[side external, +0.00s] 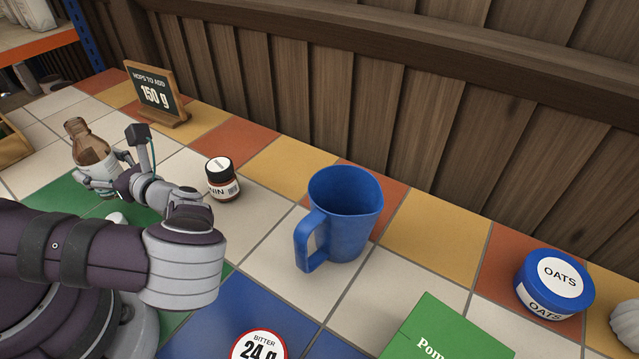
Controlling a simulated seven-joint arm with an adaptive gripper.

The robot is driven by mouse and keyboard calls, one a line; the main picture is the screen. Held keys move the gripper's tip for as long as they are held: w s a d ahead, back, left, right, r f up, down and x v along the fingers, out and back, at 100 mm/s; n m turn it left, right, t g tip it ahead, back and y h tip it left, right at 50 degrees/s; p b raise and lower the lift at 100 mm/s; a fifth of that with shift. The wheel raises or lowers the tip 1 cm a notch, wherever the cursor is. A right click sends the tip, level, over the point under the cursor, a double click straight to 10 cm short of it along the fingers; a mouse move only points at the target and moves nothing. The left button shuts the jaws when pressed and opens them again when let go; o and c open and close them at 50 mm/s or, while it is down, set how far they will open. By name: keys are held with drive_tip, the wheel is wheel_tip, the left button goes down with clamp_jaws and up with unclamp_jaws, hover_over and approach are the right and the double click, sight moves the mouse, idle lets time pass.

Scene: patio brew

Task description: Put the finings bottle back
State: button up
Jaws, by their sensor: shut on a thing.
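A brown glass bottle (91,143), which looks to be the finings bottle, stands out at the left in the side external view. It has a narrow neck and a pale lower part, and I can read no label on it. My gripper (101,178) is shut on this bottle at its lower body. The bottle is roughly upright with a slight lean. Its bottom is partly hidden by the gripper, so I cannot tell whether it touches the tiles.
A small dark-capped jar (222,179) stands right of my gripper. A blue jug (345,215) stands mid-table. A hops sign (155,95) is at the back. Tiles between are clear.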

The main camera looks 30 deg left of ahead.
drive_tip(key=w+a, duration=0.4)
drive_tip(key=shift+w+a+f, duration=0.2)
drive_tip(key=shift+a+f, duration=0.15)
drive_tip(key=shift+a, duration=0.05)
drive_tip(key=shift+w+a+f, duration=0.15)
drive_tip(key=shift+w+a, duration=0.05)
drive_tip(key=shift+a, duration=0.05)
wheel_tip(320, 180, down, 3)
drive_tip(key=shift+d+f, duration=0.1)
drive_tip(key=o, duration=1.2)
